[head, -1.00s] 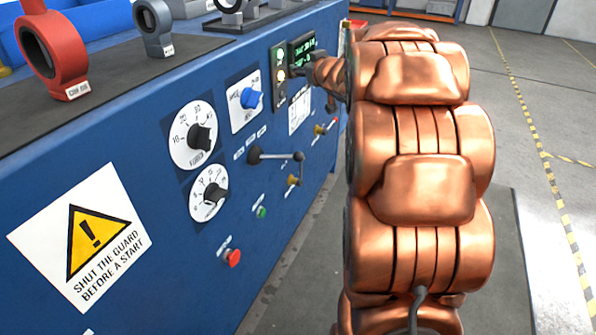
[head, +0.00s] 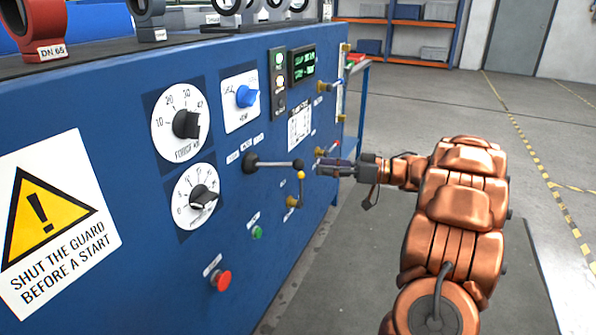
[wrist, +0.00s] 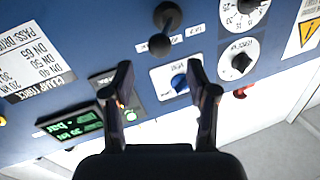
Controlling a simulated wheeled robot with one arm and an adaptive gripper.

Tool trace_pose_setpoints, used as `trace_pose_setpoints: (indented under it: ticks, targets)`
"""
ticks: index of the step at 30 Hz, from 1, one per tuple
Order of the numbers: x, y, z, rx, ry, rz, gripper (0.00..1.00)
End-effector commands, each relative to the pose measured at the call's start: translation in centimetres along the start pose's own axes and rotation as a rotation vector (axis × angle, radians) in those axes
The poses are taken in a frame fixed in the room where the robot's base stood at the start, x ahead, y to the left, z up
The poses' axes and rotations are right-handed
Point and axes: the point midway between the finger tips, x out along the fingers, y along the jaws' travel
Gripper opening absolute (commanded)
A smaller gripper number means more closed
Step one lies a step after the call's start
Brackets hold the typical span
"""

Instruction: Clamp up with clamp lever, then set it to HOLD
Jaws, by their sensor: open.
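The label wording is too small to read surely.
Two white dials (head: 186,124) and a blue knob (head: 246,96) sit left of and above the lever. A small brass-coloured lever (head: 300,188) is close below the ball. A green button (head: 257,232) and a red button (head: 221,281) are lower. Floor at right is clear.

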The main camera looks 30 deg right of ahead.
Motion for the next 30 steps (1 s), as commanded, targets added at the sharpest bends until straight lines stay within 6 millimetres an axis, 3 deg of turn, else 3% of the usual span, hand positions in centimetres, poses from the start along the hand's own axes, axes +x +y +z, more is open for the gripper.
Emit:
trace_pose_setpoints:
  ticks: [15, 21, 30]
  targets:
    - [6.4, 0.0, 0.1, -0.003, -0.002, -0.003, 0.58]
    - [7.5, 0.0, 0.1, -0.001, -0.002, 0.001, 0.58]
    - [7.6, 0.1, 0.0, -0.002, -0.002, 0.002, 0.57]
